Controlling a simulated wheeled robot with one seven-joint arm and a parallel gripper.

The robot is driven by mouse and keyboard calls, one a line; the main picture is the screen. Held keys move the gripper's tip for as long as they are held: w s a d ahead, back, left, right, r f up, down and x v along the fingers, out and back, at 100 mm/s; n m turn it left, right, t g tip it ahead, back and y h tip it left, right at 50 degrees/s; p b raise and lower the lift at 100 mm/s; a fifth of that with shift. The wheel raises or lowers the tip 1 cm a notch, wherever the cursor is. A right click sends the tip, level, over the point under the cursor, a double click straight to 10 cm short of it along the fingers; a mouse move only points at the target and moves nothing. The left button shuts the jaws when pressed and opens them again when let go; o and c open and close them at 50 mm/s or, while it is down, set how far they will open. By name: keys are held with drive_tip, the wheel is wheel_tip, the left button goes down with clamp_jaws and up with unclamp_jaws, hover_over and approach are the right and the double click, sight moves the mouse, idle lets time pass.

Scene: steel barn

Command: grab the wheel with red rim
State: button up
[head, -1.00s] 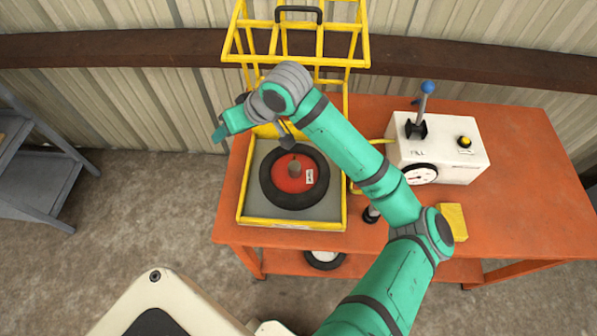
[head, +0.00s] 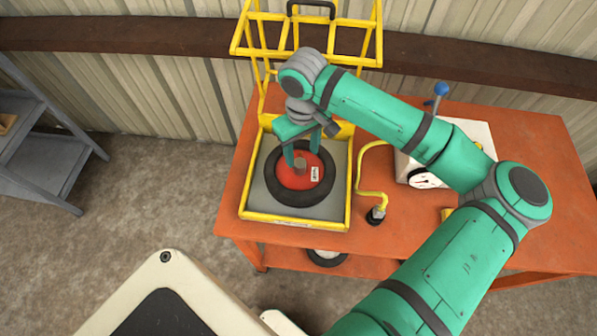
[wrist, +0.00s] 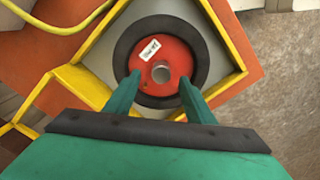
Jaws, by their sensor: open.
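The wheel with the red rim (head: 318,186) lies flat, with a black tyre, a white label and a grey hub at its centre. It rests on the grey floor of a yellow-framed tray (head: 346,205) on the orange table. My gripper (head: 301,160) is over the wheel, pointing down, its two fingers apart on either side of the hub. In the wrist view the wheel (wrist: 166,50) shows between and beyond the fingertips (wrist: 157,82), with the hub between them. The jaws hold nothing. Whether the fingertips touch the rim I cannot tell.
The yellow cage (head: 310,45) stands open behind the tray. A yellow hose (head: 361,170) runs beside it to a black fitting (head: 376,215). A white gauge box (head: 470,135) with a blue-knobbed lever stands at right. Another wheel (head: 326,257) lies on the shelf below.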

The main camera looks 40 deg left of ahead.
sight(301, 163)
drive_tip(key=shift+d+f, duration=0.1)
drive_tip(key=shift+f, duration=0.4)
drive_tip(key=f, duration=0.5)
drive_tip(key=shift+s+a, duration=0.15)
drive_tip(key=shift+a, duration=0.1)
drive_tip(key=shift+r, duration=0.1)
clamp_jaws()
